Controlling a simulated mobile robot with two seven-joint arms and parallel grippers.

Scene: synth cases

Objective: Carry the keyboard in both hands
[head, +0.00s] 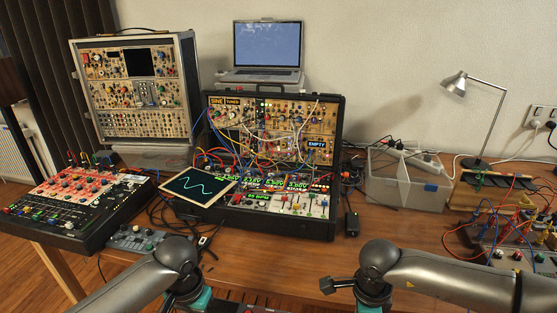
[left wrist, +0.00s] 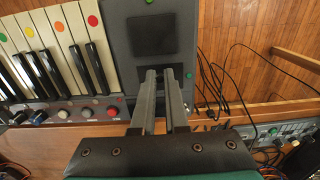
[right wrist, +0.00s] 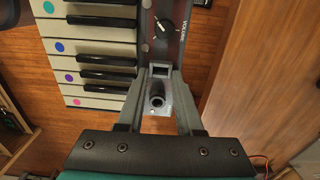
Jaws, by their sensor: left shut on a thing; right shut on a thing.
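The keyboard (left wrist: 112,43) has white and black keys with coloured dots. In the left wrist view its dark grey end block bears a black square pad (left wrist: 152,35). My left gripper (left wrist: 162,75) is shut on that end, its fingers close together. In the right wrist view the keyboard (right wrist: 100,36) shows its other end, with a volume knob and a socket. My right gripper (right wrist: 158,78) is shut on this end block, one finger on each side. The keyboard's middle is hidden from the wrist views.
A wooden table (head: 290,262) carries a modular synth case (head: 268,130), a mixer (head: 80,205), a flat screen (head: 198,186), a clear box (head: 405,180) and a lamp (head: 480,105). Loose cables lie around. The table's front middle is mostly clear.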

